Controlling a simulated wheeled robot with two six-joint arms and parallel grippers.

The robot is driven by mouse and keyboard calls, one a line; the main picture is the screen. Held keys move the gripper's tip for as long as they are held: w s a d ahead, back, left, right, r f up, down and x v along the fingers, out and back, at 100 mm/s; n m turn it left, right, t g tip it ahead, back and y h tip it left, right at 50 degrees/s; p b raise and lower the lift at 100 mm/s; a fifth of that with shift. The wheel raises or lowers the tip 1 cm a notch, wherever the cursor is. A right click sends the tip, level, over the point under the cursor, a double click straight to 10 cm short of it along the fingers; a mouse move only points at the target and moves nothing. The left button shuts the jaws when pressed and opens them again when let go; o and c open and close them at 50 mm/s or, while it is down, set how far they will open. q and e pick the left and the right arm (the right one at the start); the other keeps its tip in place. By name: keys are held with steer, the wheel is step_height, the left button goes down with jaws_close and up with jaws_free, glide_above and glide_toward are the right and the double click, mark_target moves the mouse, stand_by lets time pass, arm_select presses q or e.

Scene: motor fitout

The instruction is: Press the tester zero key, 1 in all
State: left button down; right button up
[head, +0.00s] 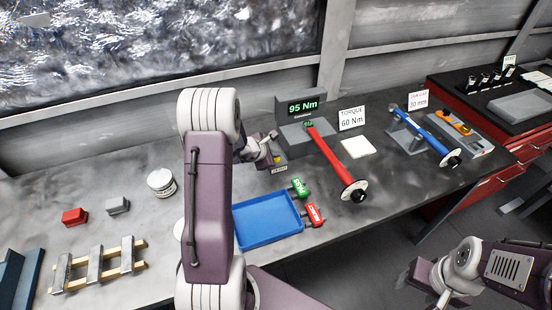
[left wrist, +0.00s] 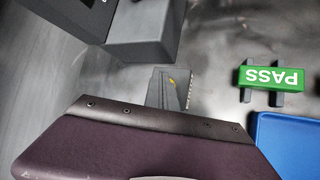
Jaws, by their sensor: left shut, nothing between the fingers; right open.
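The torque tester (head: 296,103) is a dark grey box on the bench, its green display reading 95 Nm. My left gripper (head: 274,156) is shut and empty, low over the bench in front of the tester's left side. A small label (head: 279,169) lies just below its fingertips. In the left wrist view a small yellow spot (left wrist: 172,82) shows at the shut fingers (left wrist: 170,90); I cannot tell whether they touch a key. The zero key itself is not clearly visible. My right gripper (head: 424,283) is open and empty, away from the bench at lower right.
A red torque wrench (head: 332,155) extends from the tester. A blue tray (head: 268,220) with green PASS (head: 300,187) and red (head: 314,214) markers sits nearby. A TORQUE 60 Nm card (head: 351,118) stands to the right. A blue wrench (head: 430,133) is on a stand further right.

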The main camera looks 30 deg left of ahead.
arm_select(q)
steer(key=shift+f, duration=0.25)
steer(key=shift+r, duration=0.15)
stand_by(0.4)
steer(key=shift+r+p, duration=0.3)
steer(key=shift+r, duration=0.5)
steer(key=shift+r+p, duration=1.8)
steer(key=shift+r, duration=0.75)
steer(key=shift+f, duration=0.1)
